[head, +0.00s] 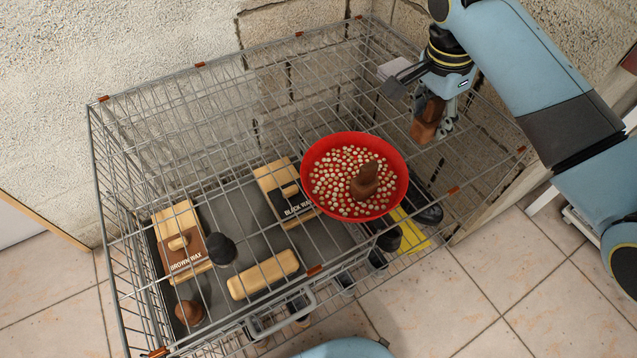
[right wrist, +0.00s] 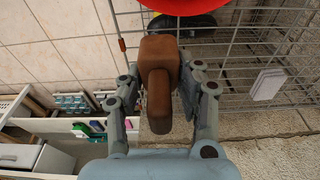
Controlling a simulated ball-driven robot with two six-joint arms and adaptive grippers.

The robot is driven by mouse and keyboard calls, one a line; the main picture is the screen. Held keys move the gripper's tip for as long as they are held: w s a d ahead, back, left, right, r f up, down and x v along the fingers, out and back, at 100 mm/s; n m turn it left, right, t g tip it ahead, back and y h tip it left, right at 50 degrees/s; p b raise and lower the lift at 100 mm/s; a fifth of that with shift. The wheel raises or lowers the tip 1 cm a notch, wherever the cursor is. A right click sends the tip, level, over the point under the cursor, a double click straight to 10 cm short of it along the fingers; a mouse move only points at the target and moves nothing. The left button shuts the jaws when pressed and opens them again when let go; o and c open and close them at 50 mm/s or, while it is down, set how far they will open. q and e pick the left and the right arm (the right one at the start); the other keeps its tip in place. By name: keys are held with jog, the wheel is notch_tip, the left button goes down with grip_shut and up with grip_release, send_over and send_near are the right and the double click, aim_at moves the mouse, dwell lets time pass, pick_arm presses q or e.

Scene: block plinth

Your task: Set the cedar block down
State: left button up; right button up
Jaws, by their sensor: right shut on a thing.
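The cedar block, a reddish-brown wooden piece with a narrower grip on a wider body, is in my right gripper (head: 438,108). The block (head: 424,128) shows below the fingers, over the right back part of the wire cage (head: 203,65). In the right wrist view the block (right wrist: 160,58) sits between the two fingers of the right gripper (right wrist: 160,95), which close on its grip from both sides. I cannot tell how far its underside is from the wires. My left gripper is in neither view.
A red bowl (head: 402,186) with pale speckles holds a brown knobbed piece (head: 367,177). Within the cage, a grey tray holds a brown wax box (head: 188,255), a black wax box (head: 270,180), a wooden-backed brush (head: 263,274) and knobs. A white tag (right wrist: 267,84) hangs on the cage.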

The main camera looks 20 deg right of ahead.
jog(key=w+a, duration=0.1)
jog(key=a+f, duration=0.1)
jog(key=a, duration=0.1)
jog(key=w+a, duration=0.1)
jog(key=shift+w+a+f+b, duration=0.3)
jog(key=shift+b, duration=0.05)
jog(key=b, duration=0.1)
send_over(348, 166)
notch_tip(348, 166, down, 5)
jog(key=shift+a+r, duration=0.1)
jog(key=shift+a, duration=0.05)
jog(key=shift+a+f, duration=0.1)
jog(key=shift+f, duration=0.1)
notch_tip(348, 166, down, 4)
jog(key=shift+r+b, duration=0.25)
jog(key=shift+b, duration=0.25)
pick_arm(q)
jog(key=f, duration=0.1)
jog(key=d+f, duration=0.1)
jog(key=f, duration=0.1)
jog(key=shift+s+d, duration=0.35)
pick_arm(e)
jog(key=shift+f, duration=0.2)
jog(key=shift+f, duration=0.15)
jog(key=o, duration=1.1)
